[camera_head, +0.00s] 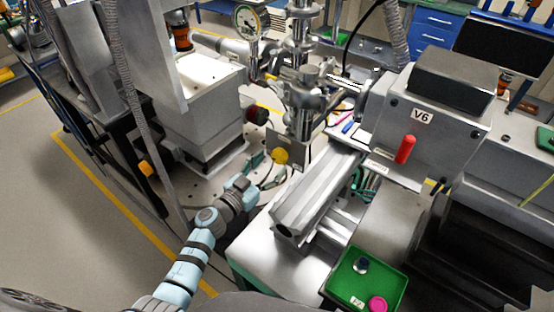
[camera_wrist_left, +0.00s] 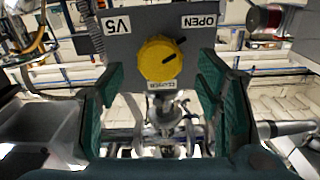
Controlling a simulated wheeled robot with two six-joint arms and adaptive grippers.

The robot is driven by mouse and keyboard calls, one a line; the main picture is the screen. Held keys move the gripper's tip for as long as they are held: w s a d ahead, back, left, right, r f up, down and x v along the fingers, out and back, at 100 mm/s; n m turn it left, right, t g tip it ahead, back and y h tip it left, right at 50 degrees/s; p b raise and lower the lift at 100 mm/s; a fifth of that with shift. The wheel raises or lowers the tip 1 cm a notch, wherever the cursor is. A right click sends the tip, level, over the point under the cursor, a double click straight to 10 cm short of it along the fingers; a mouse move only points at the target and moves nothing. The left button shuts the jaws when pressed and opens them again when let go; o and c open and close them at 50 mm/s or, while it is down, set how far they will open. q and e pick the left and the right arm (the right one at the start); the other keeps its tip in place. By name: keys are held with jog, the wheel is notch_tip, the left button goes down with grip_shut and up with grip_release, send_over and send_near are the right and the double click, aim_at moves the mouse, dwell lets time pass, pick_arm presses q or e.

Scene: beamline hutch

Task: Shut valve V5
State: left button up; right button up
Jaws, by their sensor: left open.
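The valve V5 knob (camera_head: 280,156) is round and yellow, on a grey box (camera_head: 301,157) below the steel pipework in the head view. In the left wrist view the yellow knob (camera_wrist_left: 158,60) faces me, with a "V5" label (camera_wrist_left: 117,24) to its left, an "OPEN" label (camera_wrist_left: 199,21) to its upper right and a small label, seemingly "CLOSED", below. Its black mark points up and right, towards "OPEN". My left gripper (camera_head: 268,169) is open in front of the knob, and its green fingers (camera_wrist_left: 160,78) stand either side of it, apart from it. My right gripper is out of view.
A grey box labelled V6 (camera_head: 423,116) with a red handle (camera_head: 405,149) stands to the right. A steel rail (camera_head: 316,195) lies below the valve. A green tray (camera_head: 388,262) holds small parts. A red knob (camera_head: 258,115) and a pressure gauge (camera_head: 247,19) are nearby.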

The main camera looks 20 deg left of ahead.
aim_at(277, 159)
pick_arm(q)
jog(key=b+x, duration=0.1)
jog(key=x, duration=0.3)
jog(key=shift+w+f, duration=0.1)
jog(key=shift+f, duration=0.05)
jog(key=c, duration=1.2)
jog(key=shift+o, duration=0.2)
